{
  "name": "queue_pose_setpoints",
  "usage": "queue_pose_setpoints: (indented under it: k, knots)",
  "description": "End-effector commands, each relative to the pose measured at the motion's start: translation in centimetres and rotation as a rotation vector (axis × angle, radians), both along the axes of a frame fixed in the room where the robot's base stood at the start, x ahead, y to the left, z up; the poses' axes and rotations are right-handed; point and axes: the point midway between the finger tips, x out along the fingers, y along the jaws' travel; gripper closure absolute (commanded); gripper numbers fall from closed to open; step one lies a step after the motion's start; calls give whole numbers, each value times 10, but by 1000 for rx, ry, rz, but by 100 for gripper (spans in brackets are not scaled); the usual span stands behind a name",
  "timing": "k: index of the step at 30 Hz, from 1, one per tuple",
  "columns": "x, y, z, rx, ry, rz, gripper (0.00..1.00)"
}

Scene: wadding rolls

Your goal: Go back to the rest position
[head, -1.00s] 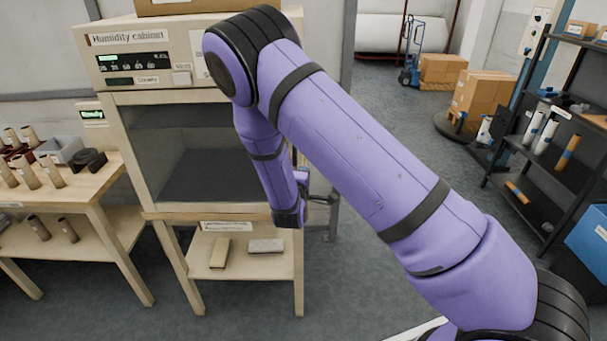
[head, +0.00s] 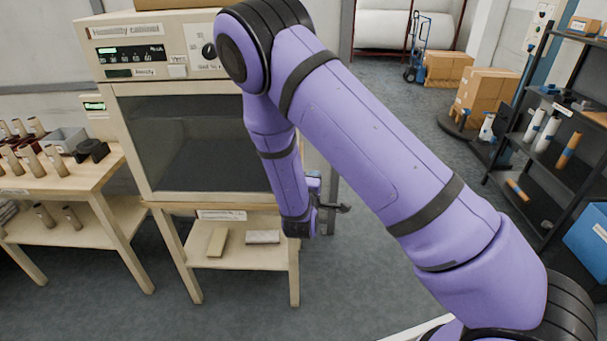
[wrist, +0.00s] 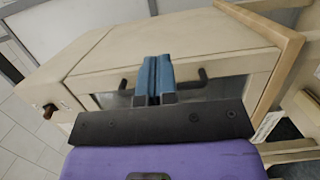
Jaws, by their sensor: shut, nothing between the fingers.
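My gripper (head: 340,209) is at the end of my purple arm, in front of the right side of the humidity cabinet (head: 104,30). In the wrist view the blue fingers of my gripper (wrist: 155,80) are together, with nothing between them. Behind them in that view is a pale wooden cabinet front (wrist: 210,66) with a dark bar handle (wrist: 204,78). I cannot tell how far the fingers are from it. In the head view my arm hides part of the cabinet's right side.
A wooden bench (head: 96,178) with several rolls stands at the left. The cabinet's stand has a lower shelf (head: 240,257) with two blocks. A dark shelf rack (head: 541,183), a blue bin (head: 590,237) and cardboard boxes (head: 487,92) are at the right. The floor between is clear.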

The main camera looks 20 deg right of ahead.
Motion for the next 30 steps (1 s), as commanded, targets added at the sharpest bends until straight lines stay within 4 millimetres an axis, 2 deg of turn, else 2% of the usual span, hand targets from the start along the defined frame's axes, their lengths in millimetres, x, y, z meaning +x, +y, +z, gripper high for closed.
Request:
queue_pose_setpoints:
  k: [6, 13, 16, 20, 23, 30]
  knots:
    - [-23, -19, 0, 0, 0, -2, 100]
    - [-30, -24, 1, 0, 0, -1, 100]
    - [-30, -29, 8, -1, -5, -27, 100]
    - [-33, -46, 36, -4, -15, -134, 100]
    - [-42, -67, 66, 2, -16, -263, 100]
    - [-80, -114, 130, 71, 40, -575, 100]
